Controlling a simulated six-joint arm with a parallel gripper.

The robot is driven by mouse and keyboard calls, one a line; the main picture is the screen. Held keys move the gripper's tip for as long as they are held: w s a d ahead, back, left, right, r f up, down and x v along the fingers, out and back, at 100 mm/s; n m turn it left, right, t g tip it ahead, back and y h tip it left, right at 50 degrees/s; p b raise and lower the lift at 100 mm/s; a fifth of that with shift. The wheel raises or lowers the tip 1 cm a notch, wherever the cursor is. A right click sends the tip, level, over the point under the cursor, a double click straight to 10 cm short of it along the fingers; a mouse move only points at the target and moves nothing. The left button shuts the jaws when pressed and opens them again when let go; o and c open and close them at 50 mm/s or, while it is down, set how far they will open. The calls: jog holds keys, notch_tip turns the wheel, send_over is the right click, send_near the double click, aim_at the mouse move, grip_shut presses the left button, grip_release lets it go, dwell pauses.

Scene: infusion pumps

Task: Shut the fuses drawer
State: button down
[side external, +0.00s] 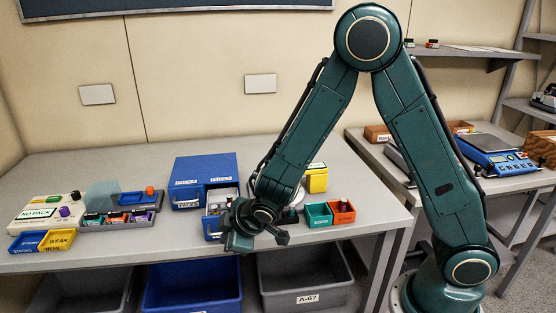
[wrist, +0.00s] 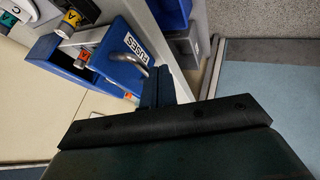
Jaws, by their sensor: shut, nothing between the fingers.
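The blue fuses drawer (side external: 213,227) is pulled out from the right side of a blue cabinet (side external: 205,168) on the bench. Its front, with a FUSES label and a curved metal handle (wrist: 130,60), shows in the wrist view (wrist: 124,38). Small parts lie inside the drawer. My gripper (side external: 240,240) is at the bench's front edge, by the drawer front and partly covering it. In the wrist view my gripper (wrist: 160,82) is shut and empty, with its dark fingers close beside the handle and drawer front. I cannot tell whether they touch.
A PACKS drawer (side external: 186,203) sits closed at the cabinet's left. Left of it are a pump device (side external: 45,212) and small coloured trays (side external: 42,241). Green (side external: 318,215) and orange (side external: 342,213) bins stand to the right. Grey and blue tubs (side external: 192,290) sit under the bench.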

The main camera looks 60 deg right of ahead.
aim_at(221, 205)
jog(key=w+d, duration=1.1)
dwell(0.6)
jog(key=shift+s+a, duration=0.35)
jog(key=shift+s+a+f, duration=0.15)
jog(key=shift+s+a, duration=0.45)
jog(key=shift+s, duration=0.05)
jog(key=shift+s+a+f, duration=0.15)
jog(key=shift+s+a, duration=0.45)
jog(key=v, duration=0.7)
jog(key=shift+s+r, duration=0.2)
jog(key=shift+r, duration=0.1)
jog(key=shift+v, duration=1.15)
